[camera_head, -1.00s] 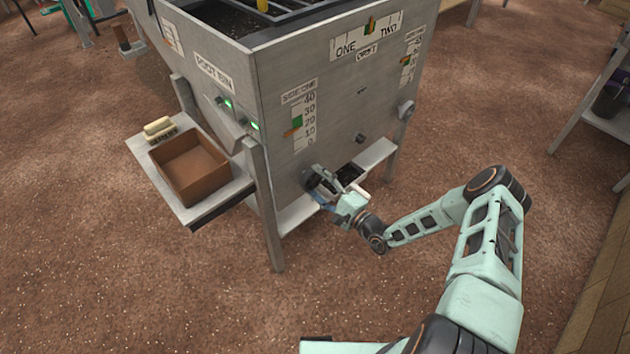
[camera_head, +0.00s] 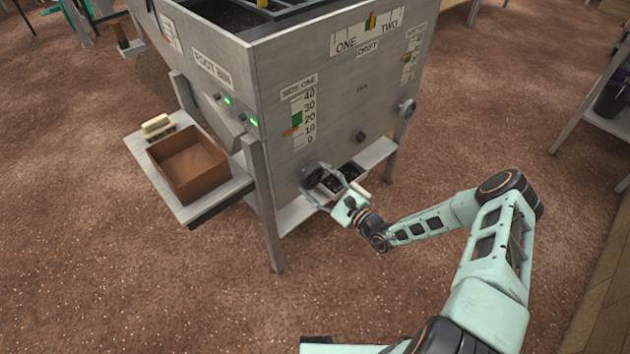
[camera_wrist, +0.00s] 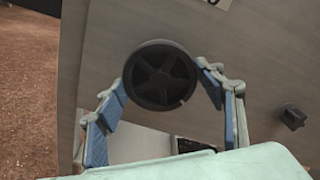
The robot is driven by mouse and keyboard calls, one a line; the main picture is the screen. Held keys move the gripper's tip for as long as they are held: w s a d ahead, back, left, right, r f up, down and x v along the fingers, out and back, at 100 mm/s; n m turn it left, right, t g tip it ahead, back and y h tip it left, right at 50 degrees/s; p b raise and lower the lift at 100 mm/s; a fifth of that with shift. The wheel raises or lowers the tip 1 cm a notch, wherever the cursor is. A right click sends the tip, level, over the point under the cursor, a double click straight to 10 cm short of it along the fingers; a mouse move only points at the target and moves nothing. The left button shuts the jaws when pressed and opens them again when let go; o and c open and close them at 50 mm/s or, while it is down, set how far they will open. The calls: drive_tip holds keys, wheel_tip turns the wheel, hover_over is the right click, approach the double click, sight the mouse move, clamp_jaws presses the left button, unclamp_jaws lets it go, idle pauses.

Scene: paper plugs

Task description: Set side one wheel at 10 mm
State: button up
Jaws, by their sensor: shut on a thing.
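The side one wheel (camera_wrist: 160,76) is a dark, round, spoked handwheel low on the grey machine's front panel. It also shows in the head view (camera_head: 312,175), partly covered by my gripper (camera_head: 328,191). In the wrist view my gripper (camera_wrist: 164,84) has its blue-padded fingers on both sides of the wheel's rim, shut on it. The SIDE ONE scale (camera_head: 303,118) is marked 0 to 40, with a green block (camera_head: 297,119) near 20. Its orange pointer (camera_head: 291,132) stands close to the 10 mark; its exact reading is too small to tell.
A small dark knob (camera_head: 360,136) and another wheel (camera_head: 407,106) are right of my gripper. A tray of dark material (camera_head: 340,178) sits behind it. A brown box (camera_head: 188,166) stands on the left shelf. The floor (camera_head: 130,290) in front is open.

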drive_tip(key=m+b, duration=0.1)
drive_tip(key=m, duration=0.3)
drive_tip(key=shift+m, duration=0.3)
drive_tip(key=m+b, duration=0.1)
drive_tip(key=m, duration=0.3)
drive_tip(key=shift+m, duration=0.3)
drive_tip(key=m, duration=0.4)
drive_tip(key=shift+m+b, duration=0.3)
drive_tip(key=shift+b, duration=0.1)
drive_tip(key=m, duration=0.3)
drive_tip(key=shift+m, duration=0.3)
drive_tip(key=o, duration=1.2)
drive_tip(key=shift+c, duration=0.2)
